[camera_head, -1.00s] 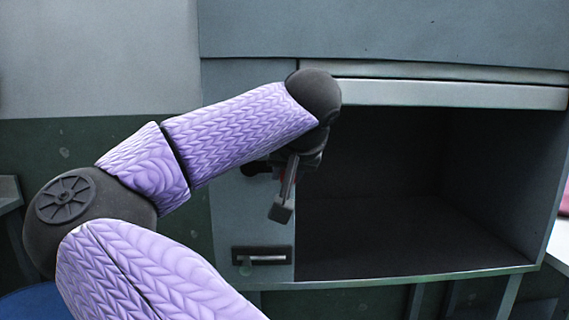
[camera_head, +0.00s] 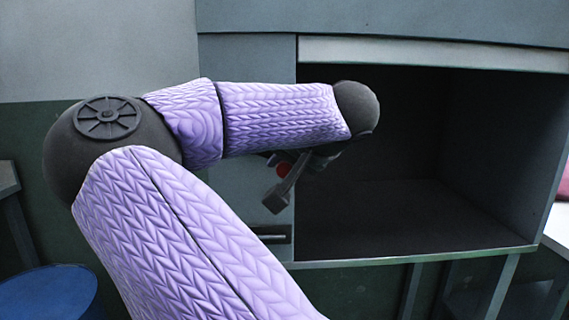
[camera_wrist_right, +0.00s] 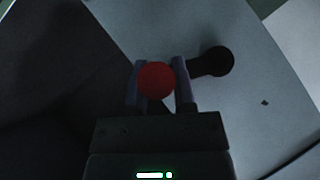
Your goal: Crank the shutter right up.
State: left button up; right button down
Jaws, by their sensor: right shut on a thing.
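The shutter (camera_head: 430,54) is a pale slat at the top of the cabinet opening, so most of the opening is uncovered. The crank shows in the right wrist view as a red round knob (camera_wrist_right: 157,80) with a dark hub (camera_wrist_right: 217,61) on the grey panel. My right gripper (camera_wrist_right: 159,85) is shut on the red knob, one finger on each side of it. In the head view my right gripper (camera_head: 283,178) is at the panel left of the opening, and my forearm hides much of the crank. My left gripper is not in view.
The cabinet's dark interior (camera_head: 400,210) looks empty. A dark slotted handle (camera_head: 272,236) is on the panel below the crank, partly hidden by my arm. A blue round top (camera_head: 45,292) stands at the lower left.

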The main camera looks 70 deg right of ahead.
jog(key=shift+c, duration=2.4)
grip_release()
jog(key=shift+o, duration=0.2)
pick_arm(q)
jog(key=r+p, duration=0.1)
jog(key=p, duration=0.1)
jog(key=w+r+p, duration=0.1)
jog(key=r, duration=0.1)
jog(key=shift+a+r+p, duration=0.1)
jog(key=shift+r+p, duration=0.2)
jog(key=shift+p, duration=0.1)
pick_arm(e)
jog(key=v, duration=1)
